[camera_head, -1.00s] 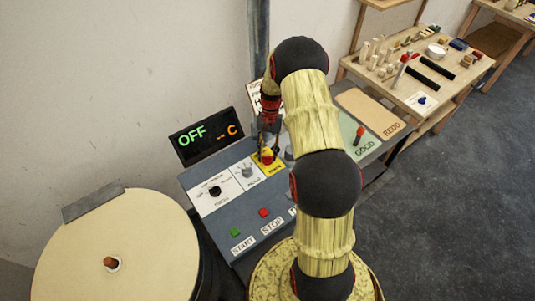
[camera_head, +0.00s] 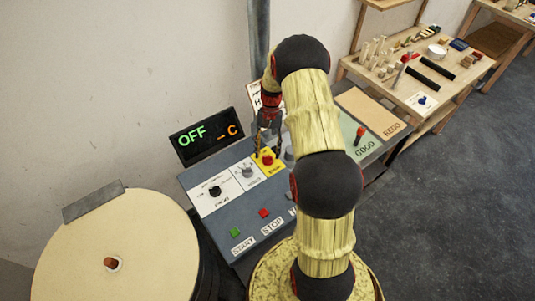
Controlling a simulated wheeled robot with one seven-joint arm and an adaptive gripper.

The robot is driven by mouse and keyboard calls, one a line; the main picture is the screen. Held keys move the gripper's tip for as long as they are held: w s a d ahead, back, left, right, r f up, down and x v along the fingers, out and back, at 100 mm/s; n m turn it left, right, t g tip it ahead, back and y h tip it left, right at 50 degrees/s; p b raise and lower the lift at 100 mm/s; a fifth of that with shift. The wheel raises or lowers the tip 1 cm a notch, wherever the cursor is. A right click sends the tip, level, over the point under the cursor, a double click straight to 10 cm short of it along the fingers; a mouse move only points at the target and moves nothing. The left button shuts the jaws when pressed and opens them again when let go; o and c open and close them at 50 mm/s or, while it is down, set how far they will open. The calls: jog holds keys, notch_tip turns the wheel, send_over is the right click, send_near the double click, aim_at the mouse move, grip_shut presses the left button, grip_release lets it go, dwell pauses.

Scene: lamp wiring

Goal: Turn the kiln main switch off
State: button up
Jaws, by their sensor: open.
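The kiln control panel (camera_head: 240,207) is a sloped grey-blue box in the middle of the view. The main switch (camera_head: 267,159) is a red knob on a yellow plate at the panel's upper right. My gripper (camera_head: 266,148) is open just above and behind the red knob, with dark fingers pointing down. I cannot tell whether a finger touches it. The knob's exact angle is too small to read. The display (camera_head: 205,137) behind the panel shows a green "OFF" and an orange dash with "C".
A black knob (camera_head: 214,191) and a grey knob (camera_head: 247,172) sit left of the switch. A green button (camera_head: 235,232) and a red button (camera_head: 264,213) are lower on the panel. A round lidded kiln (camera_head: 150,255) stands at left; a workbench (camera_head: 410,115) with parts is at right.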

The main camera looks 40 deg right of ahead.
jog(key=v, duration=1)
jog(key=shift+r, duration=0.25)
jog(key=s+a+r+n+t+h+b, duration=0.1)
jog(key=s+a+r+n+t+b, duration=0.2)
jog(key=s+a+b, duration=0.2)
jog(key=s+a+r+n+t+h+b, duration=0.1)
jog(key=s+a+r+n+t+b, duration=0.2)
jog(key=s+a, duration=0.7)
jog(key=s+a+r+n+t+h+b, duration=0.1)
jog(key=s+a+r+n+t+b, duration=0.1)
jog(key=s+a+r+b, duration=0.3)
jog(key=s+a+n+b, duration=0.1)
jog(key=s+a, duration=0.2)
jog(key=a, duration=0.3)
jog(key=shift+a+t+b, duration=0.3)
jog(key=shift+a+t, duration=0.1)
jog(key=shift+c, duration=1)
